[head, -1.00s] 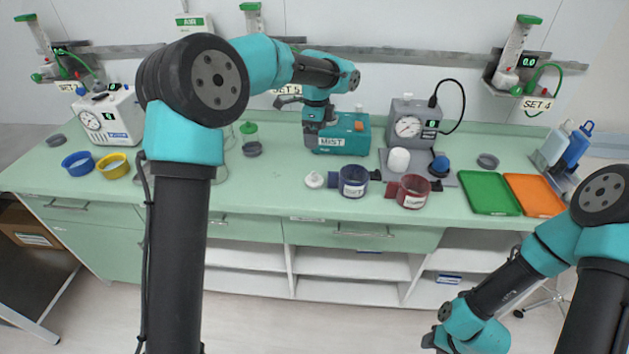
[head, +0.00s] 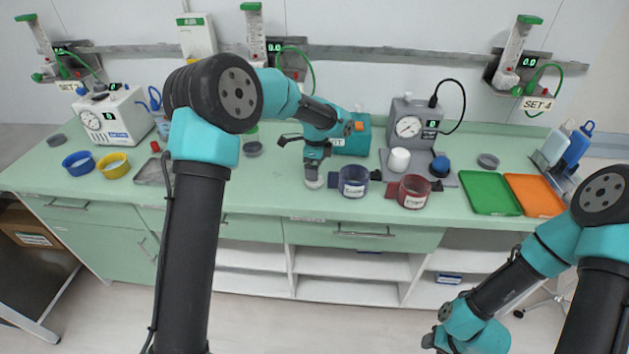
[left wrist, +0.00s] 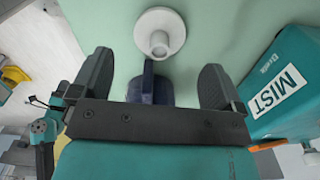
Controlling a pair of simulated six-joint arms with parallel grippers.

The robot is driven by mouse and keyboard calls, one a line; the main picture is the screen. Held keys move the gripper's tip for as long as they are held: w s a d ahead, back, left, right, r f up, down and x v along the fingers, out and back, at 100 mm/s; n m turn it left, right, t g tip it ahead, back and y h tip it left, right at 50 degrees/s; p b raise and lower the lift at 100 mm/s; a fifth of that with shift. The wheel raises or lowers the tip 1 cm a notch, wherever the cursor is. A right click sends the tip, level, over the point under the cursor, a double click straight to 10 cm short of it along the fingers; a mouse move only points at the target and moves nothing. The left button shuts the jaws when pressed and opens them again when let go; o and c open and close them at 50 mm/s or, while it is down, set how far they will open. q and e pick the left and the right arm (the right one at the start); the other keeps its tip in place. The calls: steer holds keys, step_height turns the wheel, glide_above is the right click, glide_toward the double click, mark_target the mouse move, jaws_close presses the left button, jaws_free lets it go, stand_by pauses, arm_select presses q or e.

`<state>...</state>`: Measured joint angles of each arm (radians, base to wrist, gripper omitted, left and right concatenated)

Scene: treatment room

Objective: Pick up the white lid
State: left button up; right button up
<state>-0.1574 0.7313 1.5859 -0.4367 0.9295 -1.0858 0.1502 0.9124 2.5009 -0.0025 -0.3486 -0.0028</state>
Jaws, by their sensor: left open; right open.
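The white lid (left wrist: 159,33) is a round disc with a raised knob, lying on the green counter. In the left wrist view it is at the top middle, just beyond my left fingertips. In the head view only a bit of the lid (head: 314,184) shows under my left gripper (head: 314,174). My left gripper also shows in the left wrist view (left wrist: 156,65), its two dark fingers apart with nothing gripped. My right gripper (head: 434,340) is low at the bottom of the head view, away from the counter, with its fingers barely visible.
A dark blue cup (head: 354,184) with a side tab stands right beside the lid, and a red cup (head: 414,193) is further right. The teal MIST box (left wrist: 285,90) is close to my left gripper. Green (head: 489,194) and orange (head: 533,196) trays lie at right.

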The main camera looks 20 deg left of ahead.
arm_select(q)
steer(key=shift+s+a+f, duration=0.1)
steer(key=shift+f, duration=1.25)
steer(key=shift+a+f, duration=0.1)
steer(key=shift+f, duration=1.2)
steer(key=c, duration=1)
